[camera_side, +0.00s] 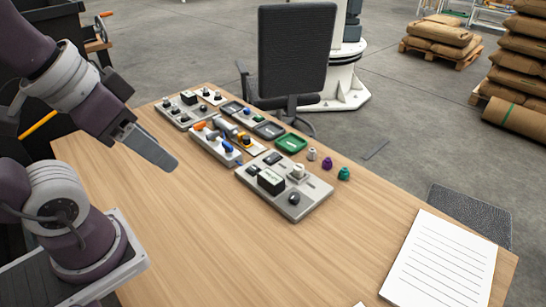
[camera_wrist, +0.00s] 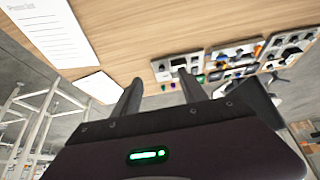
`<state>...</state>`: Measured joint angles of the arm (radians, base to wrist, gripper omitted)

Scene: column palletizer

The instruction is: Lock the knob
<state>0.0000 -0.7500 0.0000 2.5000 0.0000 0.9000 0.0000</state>
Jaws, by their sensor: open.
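My gripper (camera_side: 168,162) hangs above the left part of the wooden table, apart from everything on it. In the wrist view its two fingers (camera_wrist: 160,77) are spread with nothing between them. The nearest grey panel (camera_side: 258,190) lies on the table to the right of my gripper. It carries a round black knob (camera_side: 294,198) at its front corner, a white raised part (camera_side: 298,171) and a dark box with a pale green label (camera_side: 270,181). Which knob the task means, and its lock state, I cannot tell. The panels look small in the wrist view (camera_wrist: 175,66).
Behind it are a second panel (camera_side: 217,149), a third with dark knobs (camera_side: 176,117), and a green tray (camera_side: 291,143). White, purple and green small pieces (camera_side: 343,173) stand to the right. A lined paper (camera_side: 440,262) lies at front right. The table's front middle is clear.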

